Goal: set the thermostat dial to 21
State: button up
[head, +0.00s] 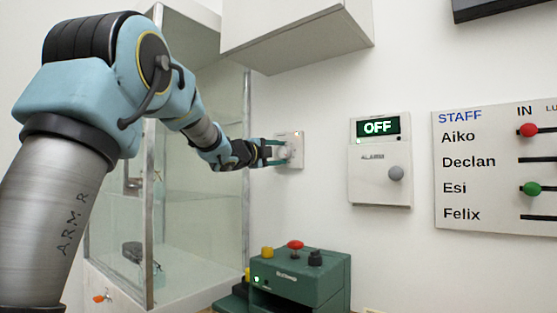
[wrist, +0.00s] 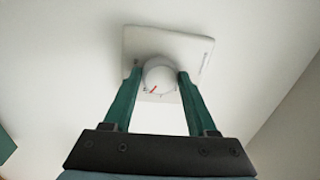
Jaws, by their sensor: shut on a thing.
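The thermostat is a white plate (head: 297,139) on the wall in the head view, partly hidden by my gripper; in the wrist view the plate (wrist: 190,50) is seen from close up. Scale numbers are too small to read.
Right of the thermostat is an alarm panel (head: 365,187) reading OFF with a grey knob, then a staff board (head: 480,215). A white cabinet (head: 300,40) hangs above. A glass case (head: 200,200) stands left. A green machine (head: 310,283) with buttons sits below.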

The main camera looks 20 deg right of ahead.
dwell(0.3)
jog(key=o, duration=1.4)
jog(key=shift+c, duration=0.2)
jog(key=r+b+v, duration=0.1)
jog(key=b+v, duration=0.1)
jog(key=v, duration=0.8)
jog(key=shift+s+a+f, duration=0.2)
jog(key=shift+a+f, duration=0.15)
jog(key=shift+f, duration=0.15)
jog(key=shift+a, duration=0.1)
